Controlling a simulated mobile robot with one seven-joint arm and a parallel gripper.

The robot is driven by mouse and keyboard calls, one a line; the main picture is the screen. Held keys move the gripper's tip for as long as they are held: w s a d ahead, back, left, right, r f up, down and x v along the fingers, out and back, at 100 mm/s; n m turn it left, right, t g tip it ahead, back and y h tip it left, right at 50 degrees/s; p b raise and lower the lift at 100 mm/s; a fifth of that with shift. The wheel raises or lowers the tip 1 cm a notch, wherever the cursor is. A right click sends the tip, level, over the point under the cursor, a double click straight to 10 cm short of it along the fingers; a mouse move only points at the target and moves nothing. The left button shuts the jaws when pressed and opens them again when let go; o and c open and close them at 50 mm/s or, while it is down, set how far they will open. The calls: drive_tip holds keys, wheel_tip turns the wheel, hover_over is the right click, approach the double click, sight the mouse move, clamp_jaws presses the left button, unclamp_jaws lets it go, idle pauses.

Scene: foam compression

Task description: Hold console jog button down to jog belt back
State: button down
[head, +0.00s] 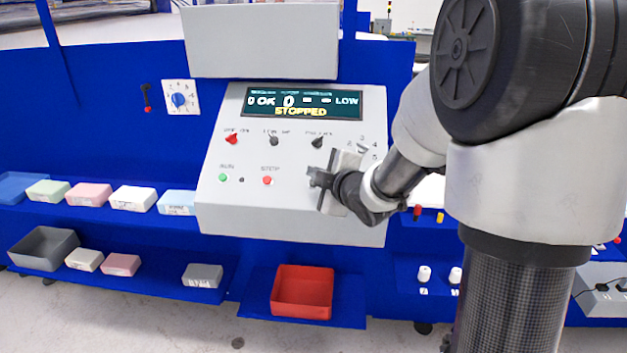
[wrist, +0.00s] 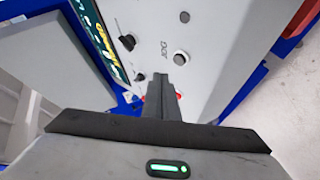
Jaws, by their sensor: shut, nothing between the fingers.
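The console (head: 290,215) has a sloped grey face. Its display (head: 302,104) reads STOPPED and LOW. The jog button (wrist: 181,58) is round and grey, beside the printed word JOG in the wrist view; in the head view my gripper hides it. My gripper (head: 316,180) is shut and empty in front of the lower right of the face. In the wrist view its fingertips (wrist: 153,58) show to the left of the button, apart from it in the picture. I cannot tell how far the tips stand off the face. The belt is not identifiable.
The red stop button (head: 267,180) and green run button (head: 223,177) sit left of my gripper. A red knob (head: 232,138) and black knobs (head: 318,141) line the row above. Foam blocks (head: 133,199) lie on blue shelves at left. A red tray (head: 302,291) stands below.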

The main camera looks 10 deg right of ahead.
drive_tip(key=shift+s+a+r+p, duration=0.15)
drive_tip(key=shift+s+r+p, duration=0.2)
drive_tip(key=shift+r, duration=0.3)
drive_tip(key=shift+s+a+r+p, duration=0.15)
drive_tip(key=shift+s+r, duration=0.25)
drive_tip(key=shift+r, duration=0.2)
drive_tip(key=s+d+r+m+g+h+p, duration=0.2)
drive_tip(key=s+r+m, duration=0.2)
drive_tip(key=s, duration=0.3)
drive_tip(key=s+d+r+m+g+h+p, duration=0.2)
drive_tip(key=s+r+m, duration=0.2)
drive_tip(key=s+m, duration=0.15)
drive_tip(key=s+a+m+g+p, duration=0.1)
drive_tip(key=s+a+m+g, duration=0.1)
drive_tip(key=s, duration=0.7)
drive_tip(key=s+a+r+m+g+y+p, duration=0.1)
drive_tip(key=s+m, duration=0.3)
drive_tip(key=s, duration=0.6)
drive_tip(key=shift+s+a+g+p, duration=0.15)
drive_tip(key=shift+a+g+p, duration=0.25)
drive_tip(key=shift+a+g, duration=0.25)
drive_tip(key=shift+d, duration=0.1)
